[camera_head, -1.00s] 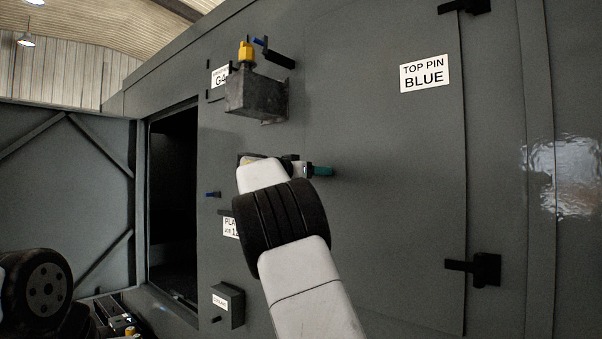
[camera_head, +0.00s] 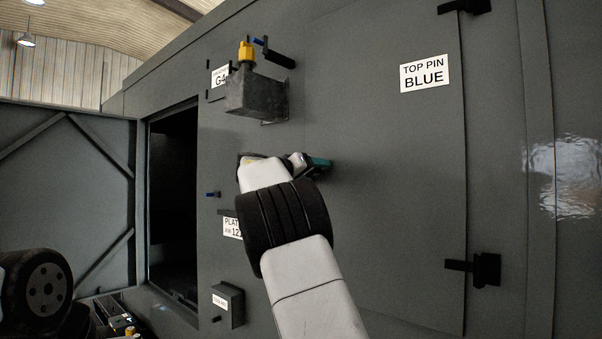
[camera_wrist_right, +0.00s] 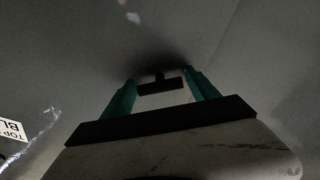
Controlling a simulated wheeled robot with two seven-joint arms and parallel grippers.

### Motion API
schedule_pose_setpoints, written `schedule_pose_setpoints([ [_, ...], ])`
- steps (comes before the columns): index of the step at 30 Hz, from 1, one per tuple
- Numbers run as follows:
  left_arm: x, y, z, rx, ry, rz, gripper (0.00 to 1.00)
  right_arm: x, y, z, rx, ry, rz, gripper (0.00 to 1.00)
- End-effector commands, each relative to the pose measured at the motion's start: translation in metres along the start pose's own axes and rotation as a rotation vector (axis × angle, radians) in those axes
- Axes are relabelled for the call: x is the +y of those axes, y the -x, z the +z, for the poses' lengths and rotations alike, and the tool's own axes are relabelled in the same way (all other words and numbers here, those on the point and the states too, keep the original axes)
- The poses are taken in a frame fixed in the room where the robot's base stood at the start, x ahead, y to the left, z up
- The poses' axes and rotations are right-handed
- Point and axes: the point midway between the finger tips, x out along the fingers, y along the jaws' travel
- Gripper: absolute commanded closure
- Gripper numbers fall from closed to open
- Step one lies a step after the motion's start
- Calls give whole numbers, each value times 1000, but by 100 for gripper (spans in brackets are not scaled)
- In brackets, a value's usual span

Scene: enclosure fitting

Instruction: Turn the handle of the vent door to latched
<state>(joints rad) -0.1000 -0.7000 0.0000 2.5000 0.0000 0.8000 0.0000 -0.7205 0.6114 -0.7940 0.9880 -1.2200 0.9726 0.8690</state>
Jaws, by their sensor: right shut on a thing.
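The vent door (camera_head: 390,190) is a large grey panel, closed flush in the enclosure wall, with black hinges on its right side. My right gripper (camera_head: 322,162) is at the door's left part. Its teal fingers (camera_wrist_right: 160,88) stand on either side of a small dark handle (camera_wrist_right: 160,87) in the right wrist view, and they are shut on it. In the head view my wrist and fingers hide most of the handle, so its exact angle cannot be told. My left gripper is not in view.
A grey box with a yellow plug (camera_head: 246,52) juts from the wall above my right wrist. A dark opening (camera_head: 173,200) with a swung-out panel is on the left. A small labelled box (camera_head: 228,306) sits low on the wall. The door's middle is clear.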

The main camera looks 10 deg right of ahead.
Motion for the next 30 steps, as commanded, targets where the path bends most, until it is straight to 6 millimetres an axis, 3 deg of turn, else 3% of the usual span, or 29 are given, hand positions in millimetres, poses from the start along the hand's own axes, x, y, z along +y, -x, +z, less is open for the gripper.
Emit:
schedule_pose_setpoints([
  [30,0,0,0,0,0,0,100,-1,0,-1,3,895,-1,72],
])
